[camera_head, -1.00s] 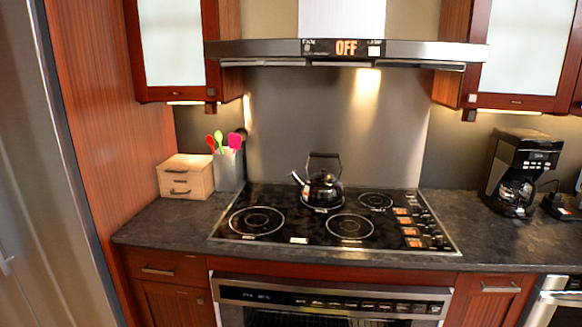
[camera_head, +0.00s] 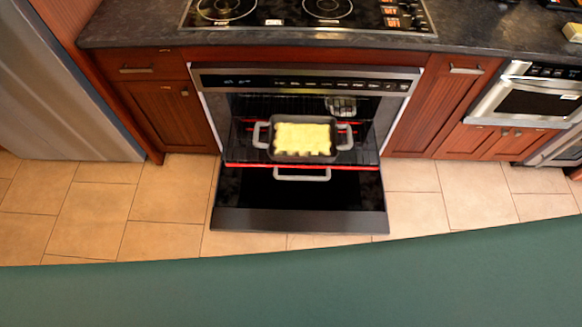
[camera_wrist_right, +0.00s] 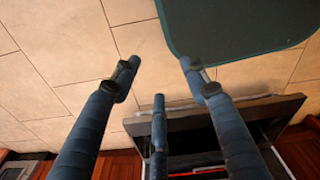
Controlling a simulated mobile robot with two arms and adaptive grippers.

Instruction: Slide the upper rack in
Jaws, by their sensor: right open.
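In the head view the oven (camera_head: 305,82) stands open, with its dark door (camera_head: 300,219) lowered flat toward me. A rack with a red front edge (camera_head: 355,167) is out over the door. A grey dish (camera_head: 262,140) with side handles and yellow food (camera_head: 303,138) appears to sit on this rack. A grey handle-like bar (camera_head: 302,178) shows below the dish. I cannot tell surely which rack level this is. My right gripper (camera_wrist_right: 158,80) is open and empty in the right wrist view, apart from the oven door (camera_wrist_right: 235,122) below it. My left gripper is not in view.
The cooktop (camera_head: 300,15) and dark counter (camera_head: 130,28) lie above the oven. Red-brown cabinets (camera_head: 150,95) flank it, with a fridge (camera_head: 60,90) at left and a microwave drawer (camera_head: 525,100) at right. Tiled floor (camera_head: 165,235) is clear around the door.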

